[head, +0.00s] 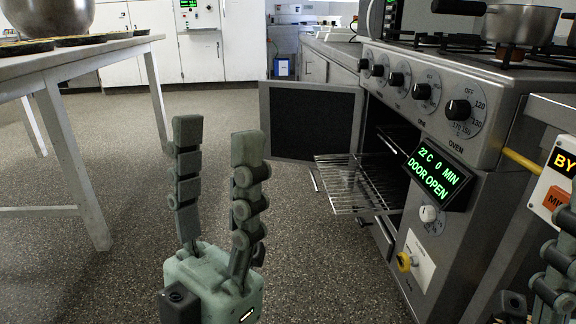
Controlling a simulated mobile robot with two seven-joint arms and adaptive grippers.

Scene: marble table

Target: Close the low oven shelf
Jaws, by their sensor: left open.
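The oven (480,170) stands at the right in the head view with its door (312,118) swung open to the left. A wire oven shelf (345,185) sticks out of the low part of the oven opening. My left gripper (219,135) is upright in the middle foreground, its two fingers apart and nothing between them. It is left of the shelf and apart from it. Part of my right gripper (556,270) shows at the lower right edge. The rest of it is cut off by the frame. The inner end of the shelf is hidden in the oven.
A display (440,177) on the oven reads "DOOR OPEN". Knobs (458,110) line the oven front, and a pot (520,25) stands on the stove top. A table (50,65) with a bowl (48,15) stands at the left. The floor between is clear.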

